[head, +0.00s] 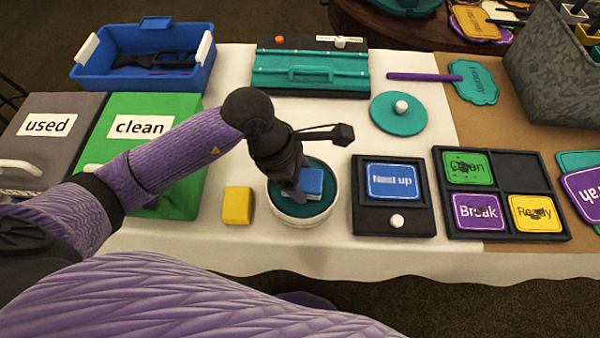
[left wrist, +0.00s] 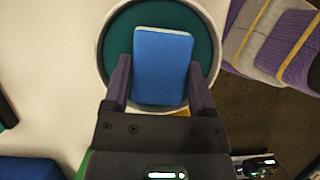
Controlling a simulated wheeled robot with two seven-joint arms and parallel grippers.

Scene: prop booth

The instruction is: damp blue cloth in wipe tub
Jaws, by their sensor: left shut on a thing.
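The blue cloth (head: 312,182), a small folded block with a pale edge, is between the fingers of my left gripper (head: 301,188). In the left wrist view the cloth (left wrist: 163,62) lies between the two purple fingers (left wrist: 160,88), which are shut on it. The wipe tub (head: 292,208) is a round white tub with a teal inside. The cloth appears within its rim (left wrist: 101,45) in both views. I cannot tell whether the cloth touches the tub's floor. My right gripper is not in view.
A yellow block (head: 237,205) lies left of the tub. A dark "Next up" stand (head: 394,222) is close on its right, then a sign tray (head: 522,167). Grey "used" (head: 60,103) and green "clean" (head: 188,190) bins stand at left. A teal lid (head: 390,120) lies behind.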

